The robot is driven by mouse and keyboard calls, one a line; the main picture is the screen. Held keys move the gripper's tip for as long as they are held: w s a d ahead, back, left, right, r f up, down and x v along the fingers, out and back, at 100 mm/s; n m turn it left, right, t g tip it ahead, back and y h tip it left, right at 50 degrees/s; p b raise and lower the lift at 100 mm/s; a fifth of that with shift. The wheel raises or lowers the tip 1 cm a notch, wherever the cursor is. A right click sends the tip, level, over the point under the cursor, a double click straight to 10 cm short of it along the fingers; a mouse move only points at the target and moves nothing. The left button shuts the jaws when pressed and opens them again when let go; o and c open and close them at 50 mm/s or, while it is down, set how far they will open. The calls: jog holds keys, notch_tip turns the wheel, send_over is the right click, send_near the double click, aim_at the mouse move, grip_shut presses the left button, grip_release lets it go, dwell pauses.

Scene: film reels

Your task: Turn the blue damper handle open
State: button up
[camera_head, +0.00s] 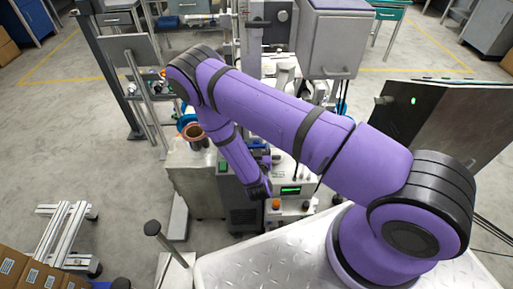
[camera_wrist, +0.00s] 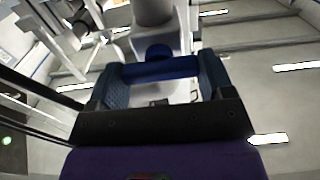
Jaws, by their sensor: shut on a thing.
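The blue damper handle (camera_wrist: 160,68) shows in the wrist view as a short blue bar lying crosswise in the picture. A round blue hub (camera_wrist: 158,51) sits just behind it, below a grey cylindrical part (camera_wrist: 153,12). My gripper (camera_wrist: 160,82) has its two textured blue-grey fingers at the two ends of the bar, shut on it. In the head view my purple arm reaches over the machine and its wrist bends down among the equipment. The arm hides much of the machine, and I cannot clearly make out the handle there.
A machine cabinet with a green display (camera_head: 290,190) stands below my wrist. A copper-coloured open pipe (camera_head: 195,132) is left of my forearm. A grey box (camera_head: 332,38) stands behind the arm. A dark panel (camera_head: 428,112) is at the right. Open floor lies at the left.

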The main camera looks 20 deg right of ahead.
jog(key=m, duration=0.4)
jog(key=shift+m, duration=0.3)
jog(key=shift+s+d+f+m, duration=0.1)
jog(key=shift+f+m, duration=0.05)
jog(key=shift+m, duration=3.2)
jog(key=shift+s+f+m, duration=0.1)
jog(key=shift+f+m, duration=0.05)
jog(key=shift+m, duration=3.2)
jog(key=o, duration=0.9)
